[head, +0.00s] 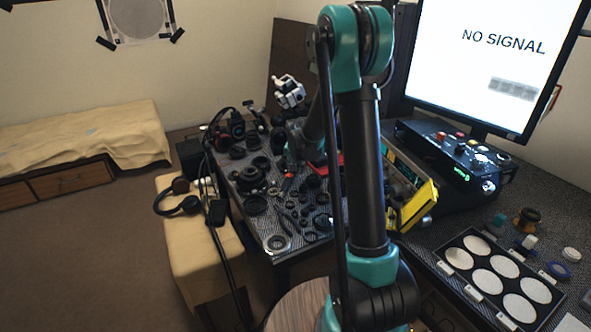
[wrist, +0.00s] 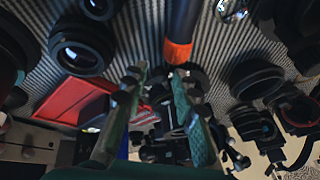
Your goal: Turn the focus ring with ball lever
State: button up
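My gripper (wrist: 160,76) shows in the wrist view with its two green fingers apart and nothing visibly held between them. It is low over the striped bench mat, among black lens parts. A dark rod with an orange end (wrist: 180,50) lies just beyond the fingertips. A small dark round part (wrist: 192,76) is close by the right fingertip; contact cannot be told. Several black rings lie on the bench (head: 277,243) in the head view. I cannot tell which is the focus ring, and no ball lever is clear. My arm hides part of the bench in the head view.
Black lens rings (wrist: 80,55) and (wrist: 256,80) flank the gripper closely. A red tray-like thing (wrist: 72,100) is at left in the wrist view. In the head view, a yellow box (head: 418,205), monitor (head: 480,60) and tray of white discs (head: 470,240) stand right.

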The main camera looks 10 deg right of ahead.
jog(key=shift+o, duration=0.6)
jog(key=v, duration=1.2)
